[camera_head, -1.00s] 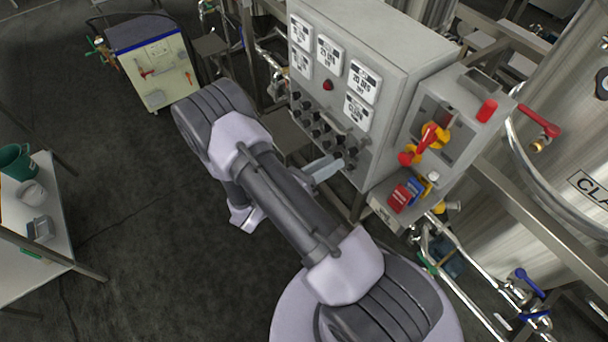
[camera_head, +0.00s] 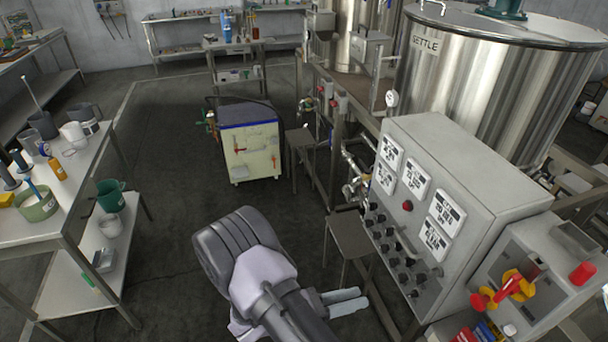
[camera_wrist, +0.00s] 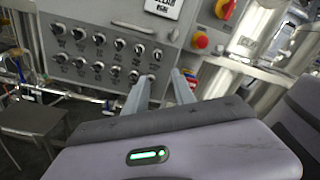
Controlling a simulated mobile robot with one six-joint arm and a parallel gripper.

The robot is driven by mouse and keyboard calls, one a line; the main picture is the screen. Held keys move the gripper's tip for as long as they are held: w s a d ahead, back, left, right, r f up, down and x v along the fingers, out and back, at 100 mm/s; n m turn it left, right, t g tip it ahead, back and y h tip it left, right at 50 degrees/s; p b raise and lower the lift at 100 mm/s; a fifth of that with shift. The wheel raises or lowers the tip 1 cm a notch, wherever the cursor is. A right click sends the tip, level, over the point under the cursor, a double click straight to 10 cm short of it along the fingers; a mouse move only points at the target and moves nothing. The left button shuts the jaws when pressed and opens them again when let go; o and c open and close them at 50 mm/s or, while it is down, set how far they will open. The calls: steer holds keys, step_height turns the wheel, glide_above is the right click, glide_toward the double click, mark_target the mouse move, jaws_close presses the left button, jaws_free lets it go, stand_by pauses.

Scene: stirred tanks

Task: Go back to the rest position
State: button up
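My gripper (camera_head: 362,299) is at the lower middle of the head view, on the arm coming up from the bottom edge. Its two pale fingers point right, toward the control panel (camera_head: 459,235). In the wrist view the gripper (camera_wrist: 163,79) shows two fingers apart with a gap between them, and nothing is held. Beyond the fingertips the panel's rows of black knobs (camera_wrist: 104,55) fill the upper middle. I see no contact between fingers and knobs in the head view.
A metal stool (camera_head: 350,235) stands just beyond my gripper, left of the panel. A lockout box (camera_head: 545,265) with red and yellow parts is at the right. A cart (camera_head: 250,150) stands farther back. A workbench (camera_head: 75,205) is at the left. The floor between is clear.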

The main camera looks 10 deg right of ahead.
steer(key=s+r+m+g+y+b, duration=0.5)
steer(key=s+r+m+y, duration=0.4)
steer(key=m, duration=0.6)
steer(key=s+a+r+m+t+y+b, duration=0.2)
steer(key=a+r+m+t+y+b, duration=0.2)
steer(key=a+r+m+t+y, duration=0.4)
steer(key=a+m+t+y, duration=0.1)
steer(key=a+m+y, duration=0.1)
steer(key=m, duration=0.3)
steer(key=shift+s+r+m+t+y, duration=0.2)
steer(key=shift+m+t+y, duration=0.2)
